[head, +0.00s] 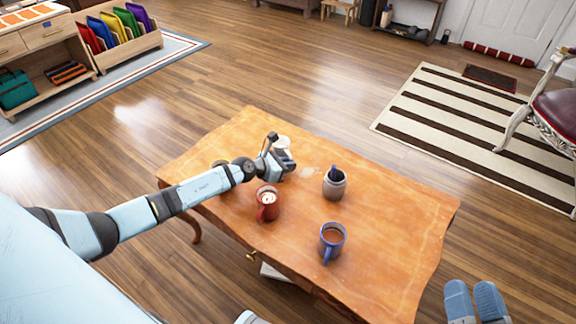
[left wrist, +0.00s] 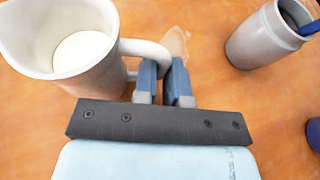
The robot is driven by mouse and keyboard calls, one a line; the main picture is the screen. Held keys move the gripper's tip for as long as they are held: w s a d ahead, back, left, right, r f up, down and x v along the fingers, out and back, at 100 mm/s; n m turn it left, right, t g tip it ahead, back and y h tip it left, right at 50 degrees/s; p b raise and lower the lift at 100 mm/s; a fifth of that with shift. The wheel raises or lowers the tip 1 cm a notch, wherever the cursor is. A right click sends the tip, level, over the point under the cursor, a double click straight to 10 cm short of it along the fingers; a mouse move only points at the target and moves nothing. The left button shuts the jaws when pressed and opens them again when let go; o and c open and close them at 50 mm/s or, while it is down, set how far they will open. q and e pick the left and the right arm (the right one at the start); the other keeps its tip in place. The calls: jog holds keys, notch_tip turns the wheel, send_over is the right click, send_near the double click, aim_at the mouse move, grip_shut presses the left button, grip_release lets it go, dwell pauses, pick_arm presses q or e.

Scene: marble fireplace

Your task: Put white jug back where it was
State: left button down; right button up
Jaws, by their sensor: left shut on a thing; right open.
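The white jug (head: 283,143) is at the far side of the wooden table (head: 400,225), partly hidden by my gripper in the head view. In the left wrist view the jug (left wrist: 85,45) is large at the upper left, roughly upright, with white content inside. My left gripper (left wrist: 165,80) is shut on its handle. It also shows in the head view (head: 280,158). I cannot tell whether the jug's base touches the table. A pale mark (head: 309,171) lies on the tabletop just right of my left gripper.
A grey pot (head: 335,189) with a dark blue object in it stands right of the jug. A red mug (head: 268,205) and a blue mug (head: 332,242) stand nearer. A small round thing (head: 220,163) is partly behind my arm. The table's right part is clear.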

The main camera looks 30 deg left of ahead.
pick_arm(q)
jog(key=c, duration=1.2)
grip_release()
jog(key=shift+r+p, duration=0.2)
jog(key=shift+p, duration=0.1)
jog(key=p+v, duration=0.2)
jog(key=v, duration=0.8)
jog(key=shift+s+a, duration=0.25)
jog(key=shift+s, duration=0.1)
jog(key=shift+s+a+r, duration=0.2)
jog(key=shift+s+r, duration=0.05)
jog(key=shift+s, duration=0.25)
pick_arm(e)
jog(key=shift+s+d+r+t, duration=0.15)
jog(key=shift+r+t, duration=0.2)
jog(key=shift+r, duration=0.55)
jog(key=shift+d+r+t, duration=0.1)
jog(key=shift+r+t, duration=0.25)
jog(key=shift+r, duration=0.5)
pick_arm(q)
jog(key=shift+p, duration=0.3)
